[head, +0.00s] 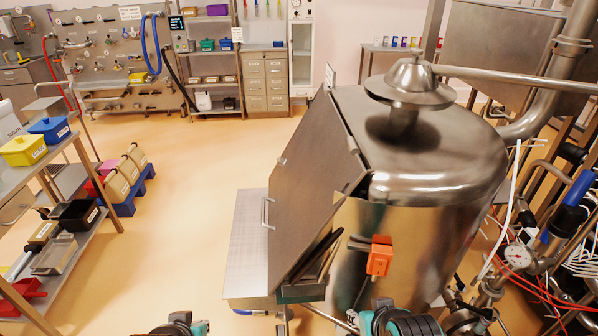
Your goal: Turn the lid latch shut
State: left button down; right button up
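The steel powder hopper (440,170) stands right of centre in the head view, with a domed cap (410,82) on top. A flat steel lid panel (308,180) slopes on its left side and carries a bar handle (267,213). Dark edges show below the panel's lower right side; I cannot tell if the lid is fully seated. An orange piece (380,257), possibly the latch, sits on a dark bracket on the hopper's front. Only teal and black parts of my arms show at the bottom edge, below and apart from the orange piece. No gripper fingers are visible.
A steel platform (246,240) stands left of the lid. Pipes, a gauge (517,256) and loose cables crowd the right side. A rack (75,245) with bins is at far left. The floor (195,235) between rack and platform is clear.

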aim_at(282, 162)
jog(key=j+z, duration=0.1)
jog(key=z, duration=0.35)
jog(key=i+j+z, duration=0.1)
jog(key=z, duration=0.4)
jog(key=j+z, duration=0.4)
jog(key=j, duration=0.5)
jog(key=j+z, duration=0.35)
jog(key=j, duration=0.6)
jog(key=k+j, duration=0.1)
jog(key=j, duration=0.9)
